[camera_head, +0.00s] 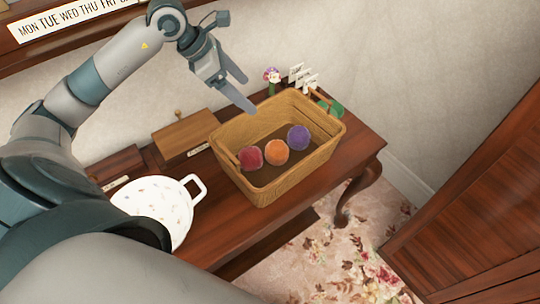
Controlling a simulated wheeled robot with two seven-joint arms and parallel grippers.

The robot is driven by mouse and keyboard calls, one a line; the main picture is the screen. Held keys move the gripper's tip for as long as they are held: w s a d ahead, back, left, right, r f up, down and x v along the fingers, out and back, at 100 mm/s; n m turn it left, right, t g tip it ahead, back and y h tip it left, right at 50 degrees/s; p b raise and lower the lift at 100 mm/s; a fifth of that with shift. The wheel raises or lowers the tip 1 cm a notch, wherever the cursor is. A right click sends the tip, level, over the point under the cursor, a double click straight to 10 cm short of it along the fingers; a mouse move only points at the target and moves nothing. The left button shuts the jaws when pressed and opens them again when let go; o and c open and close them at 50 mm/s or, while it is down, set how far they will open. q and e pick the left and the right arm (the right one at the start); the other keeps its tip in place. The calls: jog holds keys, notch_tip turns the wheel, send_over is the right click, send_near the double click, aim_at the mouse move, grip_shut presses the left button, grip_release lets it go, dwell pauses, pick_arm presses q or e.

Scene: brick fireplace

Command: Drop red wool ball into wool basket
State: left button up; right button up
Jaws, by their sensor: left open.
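The wool basket (285,187) is a tan woven rectangular basket on the wooden side table. Inside it a red wool ball (250,158) lies at the left end, next to an orange ball (276,152) and a purple ball (298,138). My left gripper (246,90) is open, with its two fingers apart and nothing between them. It hangs above the basket's back left rim, apart from the balls. My right gripper is not in view.
A wooden box (185,138) stands left of the basket on the table (215,222). A white floral dish (190,187) with a handle lies at the front left. Flowers (272,76) and small cards (301,75) stand behind the basket. A dark wooden panel (480,200) is at the right.

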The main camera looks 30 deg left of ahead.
pick_arm(q)
jog(key=v, duration=0.3)
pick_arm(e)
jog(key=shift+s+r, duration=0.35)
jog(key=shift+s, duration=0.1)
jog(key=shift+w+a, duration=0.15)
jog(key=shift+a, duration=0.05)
pick_arm(q)
jog(key=shift+f, duration=0.1)
